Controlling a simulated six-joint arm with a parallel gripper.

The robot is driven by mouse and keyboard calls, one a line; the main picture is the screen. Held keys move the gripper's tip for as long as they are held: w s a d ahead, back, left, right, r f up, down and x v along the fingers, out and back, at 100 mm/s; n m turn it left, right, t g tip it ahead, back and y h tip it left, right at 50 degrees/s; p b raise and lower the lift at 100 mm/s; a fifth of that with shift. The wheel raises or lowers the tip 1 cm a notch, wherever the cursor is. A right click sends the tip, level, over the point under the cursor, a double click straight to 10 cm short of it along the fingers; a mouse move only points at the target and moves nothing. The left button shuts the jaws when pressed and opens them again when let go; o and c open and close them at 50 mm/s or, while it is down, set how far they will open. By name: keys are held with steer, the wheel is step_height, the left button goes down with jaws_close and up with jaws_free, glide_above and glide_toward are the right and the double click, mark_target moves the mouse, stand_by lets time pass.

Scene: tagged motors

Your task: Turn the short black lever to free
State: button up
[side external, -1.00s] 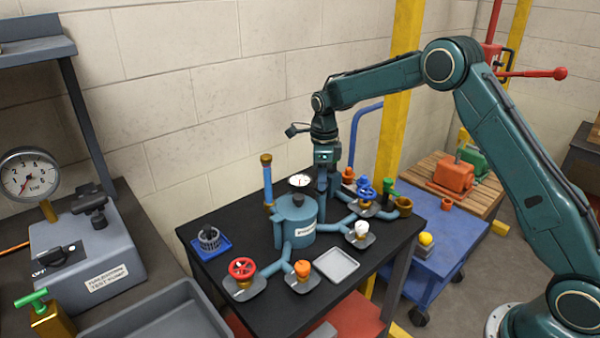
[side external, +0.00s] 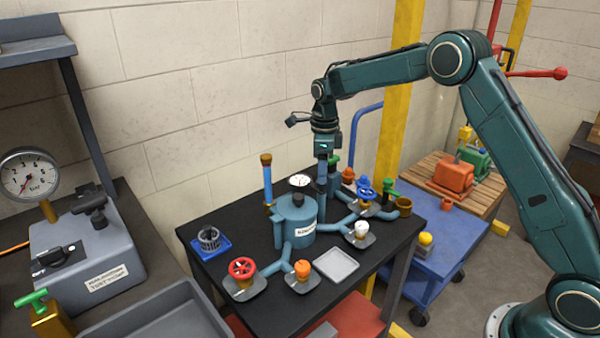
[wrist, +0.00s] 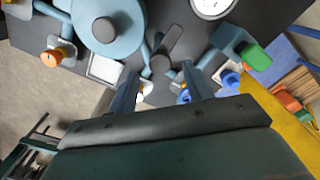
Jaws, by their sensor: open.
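A short black lever (wrist: 168,48) lies between the blue tank and a white-faced gauge in the wrist view. It is just beyond my fingertips, and its near end sits roughly in line with the gap between them. I cannot tell whether they touch it. My gripper (wrist: 160,72) is open, with one finger on each side of the gap and nothing seen held. In the side view my gripper (side external: 322,190) points down behind the blue tank (side external: 297,218), and the lever there is hidden or too small to tell.
A red handwheel (side external: 242,267), an orange knob (side external: 302,268), a white knob (side external: 361,229) and a blue handwheel (side external: 366,193) surround the tank. A green handle (wrist: 256,57) is right of the lever. A grey tray (side external: 336,265) lies at the front. A test unit (side external: 90,265) stands left.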

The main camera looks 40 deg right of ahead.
step_height(320, 180, up, 11)
stand_by(0.4)
steer(key=shift+r, duration=0.1)
steer(key=s+a+r+n+t, duration=0.2)
steer(key=s+r+n, duration=0.4)
steer(key=s, duration=0.4)
steer(key=s+a+r+n+t, duration=0.1)
steer(key=s+r+n, duration=0.4)
steer(key=s+n, duration=0.35)
steer(key=s+a+f+n+t, duration=0.1)
steer(key=s+f+n, duration=0.2)
steer(key=s+n, duration=0.3)
steer(key=s+f+n+t, duration=0.1)
steer(key=s+f+n, duration=0.2)
steer(key=s, duration=1)
steer(key=n, duration=0.3)
steer(key=shift+s+a+f+n+t, duration=0.15)
steer(key=shift+s+a+n+t, duration=0.15)
steer(key=shift+s+a+n, duration=0.05)
steer(key=shift+w, duration=0.1)
